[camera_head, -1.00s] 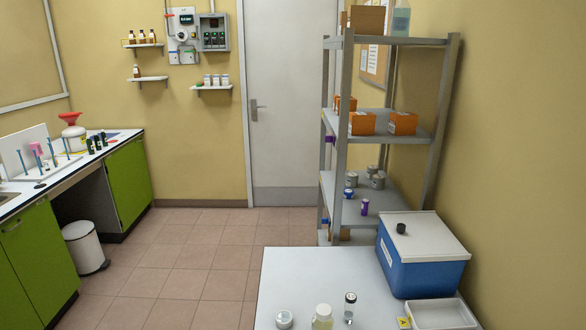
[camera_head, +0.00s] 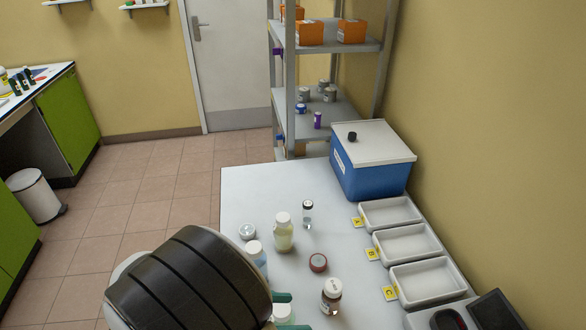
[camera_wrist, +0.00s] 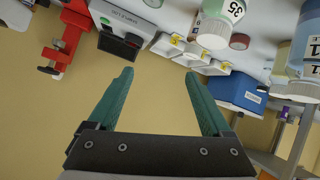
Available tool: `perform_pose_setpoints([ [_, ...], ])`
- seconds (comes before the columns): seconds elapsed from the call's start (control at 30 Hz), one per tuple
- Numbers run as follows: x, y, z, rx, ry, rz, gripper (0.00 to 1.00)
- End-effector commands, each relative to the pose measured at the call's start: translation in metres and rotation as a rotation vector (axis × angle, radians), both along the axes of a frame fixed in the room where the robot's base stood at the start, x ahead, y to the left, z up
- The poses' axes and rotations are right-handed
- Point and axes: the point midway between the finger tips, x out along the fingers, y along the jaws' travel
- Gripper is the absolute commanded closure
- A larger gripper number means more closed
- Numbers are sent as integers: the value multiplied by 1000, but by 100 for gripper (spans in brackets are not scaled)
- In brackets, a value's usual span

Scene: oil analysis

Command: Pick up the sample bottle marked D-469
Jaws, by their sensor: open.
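Several sample bottles stand on the white table (camera_head: 235,195). The wrist view, upside down, shows a bottle with a green-striped label ending in "35" (camera_wrist: 221,20). My gripper (camera_wrist: 159,72) is open, with nothing between its teal fingers.
White trays marked A (camera_head: 390,214), B (camera_head: 408,243) and C (camera_head: 428,279) line the right side. A blue box (camera_head: 370,178) stands behind them. The table's far left is clear.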

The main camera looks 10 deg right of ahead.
Motion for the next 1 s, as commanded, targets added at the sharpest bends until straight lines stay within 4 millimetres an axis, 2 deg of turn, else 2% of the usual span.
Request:
perform_pose_setpoints([
  [0.03,9,16,-10,-50,-100,41,17],
  [0.1,19,32,-18,-82,-221,78,17],
  [0.2,27,34,-25,-92,-296,95,17],
  [0.5,51,-37,-56,-92,-295,91,17],
  [0.67,58,-55,-64,-90,-296,93,17],
  [0.9,74,-93,-81,-90,-295,91,17],
  [1.0,76,-97,-83,-89,-296,93,17],
])
